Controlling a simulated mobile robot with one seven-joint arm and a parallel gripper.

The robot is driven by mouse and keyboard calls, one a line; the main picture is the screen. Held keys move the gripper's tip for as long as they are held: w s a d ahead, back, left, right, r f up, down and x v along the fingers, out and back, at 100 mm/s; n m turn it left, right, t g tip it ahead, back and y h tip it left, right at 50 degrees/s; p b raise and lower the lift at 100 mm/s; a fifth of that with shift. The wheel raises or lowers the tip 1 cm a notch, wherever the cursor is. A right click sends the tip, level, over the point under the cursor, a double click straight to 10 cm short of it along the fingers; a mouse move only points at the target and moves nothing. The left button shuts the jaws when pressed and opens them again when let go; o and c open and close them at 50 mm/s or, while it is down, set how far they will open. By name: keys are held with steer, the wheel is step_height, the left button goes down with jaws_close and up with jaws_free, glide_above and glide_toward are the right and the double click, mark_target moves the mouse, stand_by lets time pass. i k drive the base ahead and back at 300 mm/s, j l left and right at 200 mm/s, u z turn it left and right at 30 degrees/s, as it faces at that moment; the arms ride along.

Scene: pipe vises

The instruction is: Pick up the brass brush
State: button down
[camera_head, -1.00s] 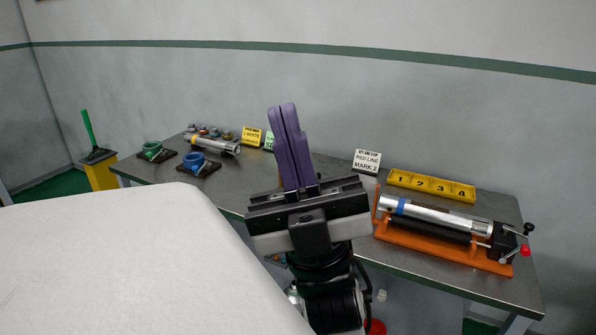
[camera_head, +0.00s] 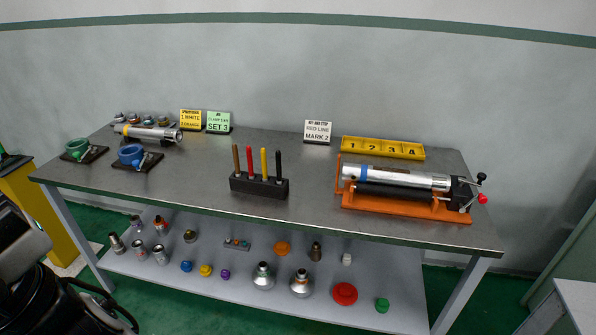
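I cannot pick out a brass brush with certainty. A black block (camera_head: 259,188) on the table's front middle holds upright sticks: a brown one (camera_head: 236,158), a red one (camera_head: 249,160), a yellow one (camera_head: 264,163) and a black one (camera_head: 278,165). Their lower ends are hidden in the block, and I cannot tell whether one of them is a brush. Part of my arm shows at the lower left edge, left of the table. My gripper's fingers are outside the picture.
The metal table (camera_head: 300,152) bears a green vise (camera_head: 78,149), a blue vise (camera_head: 133,156), a pipe (camera_head: 150,132), an orange pipe stand (camera_head: 405,208) and a yellow numbered tray (camera_head: 383,147). Fittings and caps lie on the lower shelf (camera_head: 390,275). The table's middle is mostly clear.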

mark_target(278, 154)
steer(key=u, duration=0.65)
steer(key=i+l+u, duration=0.25)
steer(key=l+u, duration=0.2)
steer(key=i+l+u, duration=0.25)
steer(key=l, duration=0.15)
steer(key=i+l, duration=0.1)
steer(key=l, duration=0.3)
steer(key=i+l, duration=0.15)
steer(key=l, duration=0.2)
steer(key=i+l+u, duration=0.1)
steer(key=l, duration=0.3)
